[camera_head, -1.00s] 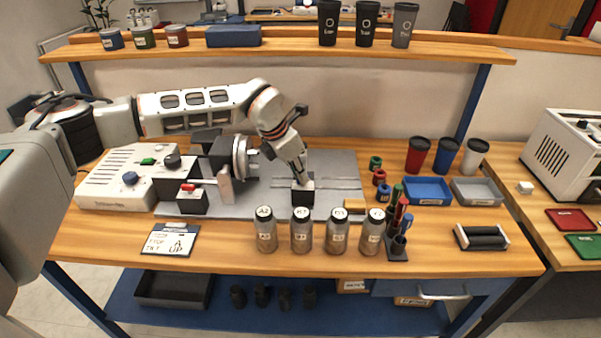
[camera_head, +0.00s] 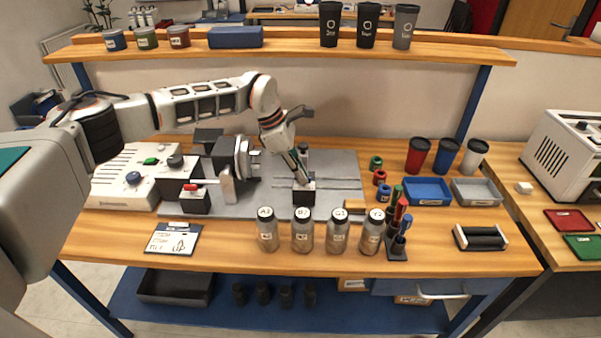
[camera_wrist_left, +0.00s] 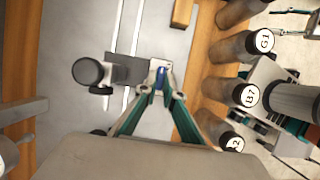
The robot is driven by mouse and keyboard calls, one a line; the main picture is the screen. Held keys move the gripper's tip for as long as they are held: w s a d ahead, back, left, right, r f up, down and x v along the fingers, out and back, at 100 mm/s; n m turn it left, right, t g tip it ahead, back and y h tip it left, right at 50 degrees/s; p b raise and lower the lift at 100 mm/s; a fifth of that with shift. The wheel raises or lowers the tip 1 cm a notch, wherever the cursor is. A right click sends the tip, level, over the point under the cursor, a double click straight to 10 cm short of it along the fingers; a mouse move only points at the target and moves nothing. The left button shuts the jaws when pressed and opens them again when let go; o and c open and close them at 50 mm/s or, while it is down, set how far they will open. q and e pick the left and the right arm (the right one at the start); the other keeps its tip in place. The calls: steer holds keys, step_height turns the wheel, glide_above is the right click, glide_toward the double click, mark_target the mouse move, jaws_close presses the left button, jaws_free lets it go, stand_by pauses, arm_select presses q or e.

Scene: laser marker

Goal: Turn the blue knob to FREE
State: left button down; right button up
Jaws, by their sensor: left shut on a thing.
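The blue knob (camera_wrist_left: 161,72) shows in the left wrist view as a small blue piece on a pale plate (camera_wrist_left: 154,64). The plate is on the side of a dark block. In the head view this black block (camera_head: 304,198) stands on the grey base plate, and the knob is hidden by my gripper. My left gripper (camera_head: 302,181) reaches down onto the block's top. In the left wrist view its teal fingers (camera_wrist_left: 160,90) converge on the blue knob and are shut on it. Lettering on the plate is too small to read.
Several labelled bottles (camera_head: 302,232) stand just in front of the block. A grey chuck unit (camera_head: 236,162) is to its left, beside a white control box (camera_head: 125,172) with another blue knob. A pen holder (camera_head: 397,246) and trays (camera_head: 427,191) are to the right.

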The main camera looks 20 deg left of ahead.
stand_by(0.4)
arm_select(q)
steer(key=c, duration=2.2)
jaws_free()
steer(key=shift+o, duration=0.2)
steer(key=shift+r, duration=0.15)
steer(key=v, duration=1.1)
steer(key=shift+r, duration=0.4)
steer(key=shift+a, duration=0.15)
